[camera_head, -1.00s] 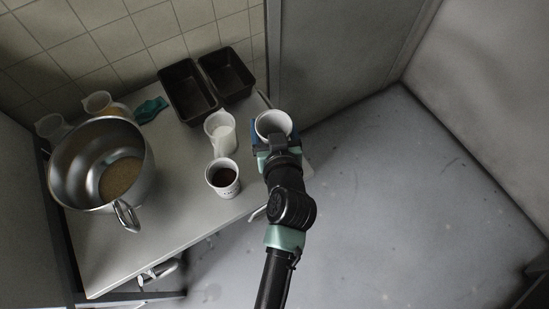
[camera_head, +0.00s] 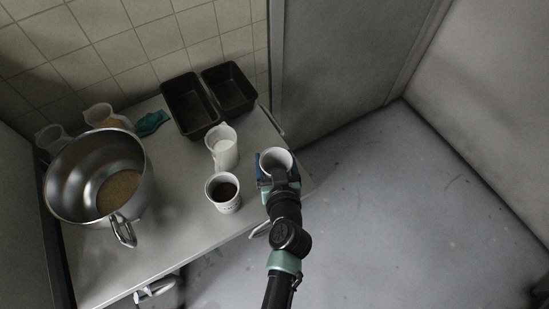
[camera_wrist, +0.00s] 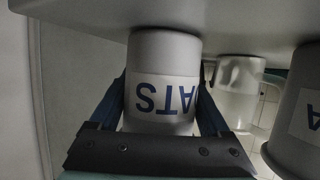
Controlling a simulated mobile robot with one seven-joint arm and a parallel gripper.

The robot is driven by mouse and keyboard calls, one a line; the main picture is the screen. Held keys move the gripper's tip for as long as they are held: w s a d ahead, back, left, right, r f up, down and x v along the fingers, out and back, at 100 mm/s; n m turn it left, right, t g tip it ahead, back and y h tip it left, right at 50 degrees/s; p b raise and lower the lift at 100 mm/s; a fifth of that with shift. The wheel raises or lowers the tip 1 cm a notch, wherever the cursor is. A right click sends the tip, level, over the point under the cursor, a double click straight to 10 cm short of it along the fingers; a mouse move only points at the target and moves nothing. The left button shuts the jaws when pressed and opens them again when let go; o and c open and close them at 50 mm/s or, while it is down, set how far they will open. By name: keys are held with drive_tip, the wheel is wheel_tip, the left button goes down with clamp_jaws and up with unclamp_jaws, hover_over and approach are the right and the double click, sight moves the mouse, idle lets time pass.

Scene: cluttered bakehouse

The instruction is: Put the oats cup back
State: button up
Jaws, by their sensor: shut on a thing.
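The oats cup (camera_head: 268,160) is a white, open-topped cup near the right end of the pale table (camera_head: 180,225). In the wrist view the oats cup (camera_wrist: 165,60) appears upside down, with the blue letters "ATS" on its label. My gripper (camera_head: 277,174) is shut on it, with one blue finger on each side. In the wrist view the cup's base is at or very close to the table surface; I cannot tell whether it touches. A white cup with dark contents (camera_head: 224,203) stands to its left, a small gap away.
A clear jug with white contents (camera_head: 222,150) stands left of and behind the held cup. Two dark tins (camera_head: 190,105) are at the back. A large steel bowl (camera_head: 70,190), more jugs (camera_head: 103,117) and a teal item (camera_head: 152,123) fill the left. Open floor lies right.

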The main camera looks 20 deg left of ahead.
drive_tip(key=o, duration=1.3)
drive_tip(key=shift+f, duration=0.1)
